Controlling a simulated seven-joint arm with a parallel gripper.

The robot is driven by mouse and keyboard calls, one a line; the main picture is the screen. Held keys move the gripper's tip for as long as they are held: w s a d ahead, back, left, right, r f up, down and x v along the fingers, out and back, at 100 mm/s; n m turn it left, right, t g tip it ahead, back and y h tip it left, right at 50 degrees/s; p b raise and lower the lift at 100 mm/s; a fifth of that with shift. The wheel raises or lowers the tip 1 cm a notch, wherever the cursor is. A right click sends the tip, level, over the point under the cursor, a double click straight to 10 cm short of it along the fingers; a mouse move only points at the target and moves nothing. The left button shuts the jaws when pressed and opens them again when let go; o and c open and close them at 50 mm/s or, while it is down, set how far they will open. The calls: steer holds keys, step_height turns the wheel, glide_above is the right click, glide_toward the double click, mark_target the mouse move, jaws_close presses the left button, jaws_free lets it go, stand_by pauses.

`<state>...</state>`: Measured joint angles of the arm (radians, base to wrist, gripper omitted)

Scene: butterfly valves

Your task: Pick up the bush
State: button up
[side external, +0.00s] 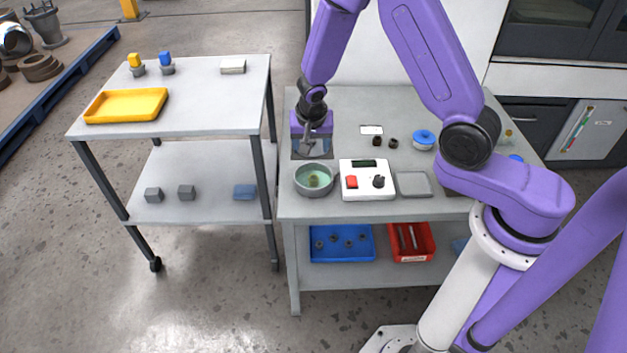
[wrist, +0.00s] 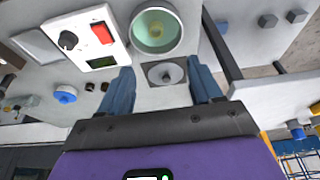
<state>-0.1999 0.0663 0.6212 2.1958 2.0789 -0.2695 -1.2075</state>
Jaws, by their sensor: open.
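A small yellowish ring-shaped piece (side external: 314,180), which looks like the bush, sits in pale green liquid inside a round grey bowl (side external: 300,187). In the wrist view the yellowish piece (wrist: 156,29) shows inside the bowl (wrist: 139,46), beyond my fingertips. My gripper (side external: 309,148) is behind the bowl in the side view, over a dark square plate. In the wrist view my gripper (wrist: 163,69) has its two blue fingers wide apart with nothing held. Between them, below, lies the grey plate with a round disc (wrist: 166,74).
A white control box (side external: 367,190) with a red switch and black knob stands right beside the bowl. A shallow grey tray (side external: 413,184), two small dark pieces (side external: 385,142) and a blue-topped round item (side external: 423,140) are further right. A trolley (side external: 205,115) stands left.

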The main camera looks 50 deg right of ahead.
glide_above(313, 175)
steer(key=s+a, duration=0.2)
steer(key=a, duration=0.1)
steer(key=shift+d+f, duration=0.15)
steer(key=shift+f, duration=5.65)
steer(key=shift+d+x, duration=0.15)
steer(key=shift+x, duration=1.2)
steer(key=shift+d+x, duration=0.15)
steer(key=shift+x, duration=1.15)
steer(key=shift+s, duration=0.1)
steer(key=shift+r, duration=0.1)
steer(key=c, duration=1.2)
